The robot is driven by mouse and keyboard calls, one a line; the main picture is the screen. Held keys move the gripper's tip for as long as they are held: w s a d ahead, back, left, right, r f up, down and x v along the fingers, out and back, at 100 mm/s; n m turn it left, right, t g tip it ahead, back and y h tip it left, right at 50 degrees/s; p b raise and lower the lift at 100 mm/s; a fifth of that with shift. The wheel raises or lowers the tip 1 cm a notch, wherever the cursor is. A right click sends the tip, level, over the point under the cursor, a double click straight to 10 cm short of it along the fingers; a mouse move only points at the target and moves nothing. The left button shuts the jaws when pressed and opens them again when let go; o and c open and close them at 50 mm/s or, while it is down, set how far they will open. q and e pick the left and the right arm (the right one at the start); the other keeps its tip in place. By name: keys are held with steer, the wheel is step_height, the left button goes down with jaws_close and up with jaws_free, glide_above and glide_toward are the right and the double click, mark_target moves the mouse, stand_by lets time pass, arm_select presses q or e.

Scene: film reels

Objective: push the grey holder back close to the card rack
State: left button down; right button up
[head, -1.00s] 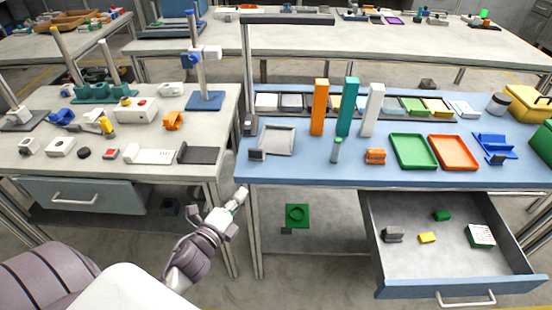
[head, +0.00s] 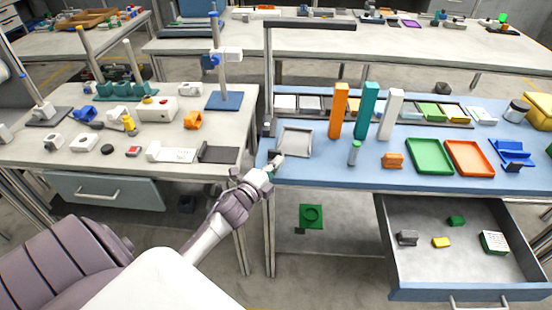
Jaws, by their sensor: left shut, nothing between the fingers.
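The card rack (head: 441,122) is a long dark strip with several coloured cards along the back of the blue table. A small dark grey block, probably the grey holder, stood at the table's front left corner earlier. It is now mostly hidden by my left gripper (head: 277,159). The left gripper is shut and empty, at the front left edge of the table, in front of a light grey square tray (head: 296,142). Whether it touches the block or the tray, I cannot tell. My right gripper is out of view.
Orange (head: 339,111), teal (head: 366,112) and white (head: 391,115) upright blocks stand before the rack. An open drawer (head: 463,288) juts out below.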

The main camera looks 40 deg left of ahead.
arm_select(q)
steer(key=shift+w+a, duration=0.5)
steer(key=shift+a, duration=0.1)
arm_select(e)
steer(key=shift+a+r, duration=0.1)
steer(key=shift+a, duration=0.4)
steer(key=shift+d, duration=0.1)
arm_select(q)
steer(key=shift+w+a, duration=0.1)
steer(key=w+a+b, duration=0.2)
steer(key=w+a, duration=0.2)
steer(key=shift+a+f, duration=0.1)
steer(key=shift+f, duration=0.05)
steer(key=shift+w+a, duration=0.2)
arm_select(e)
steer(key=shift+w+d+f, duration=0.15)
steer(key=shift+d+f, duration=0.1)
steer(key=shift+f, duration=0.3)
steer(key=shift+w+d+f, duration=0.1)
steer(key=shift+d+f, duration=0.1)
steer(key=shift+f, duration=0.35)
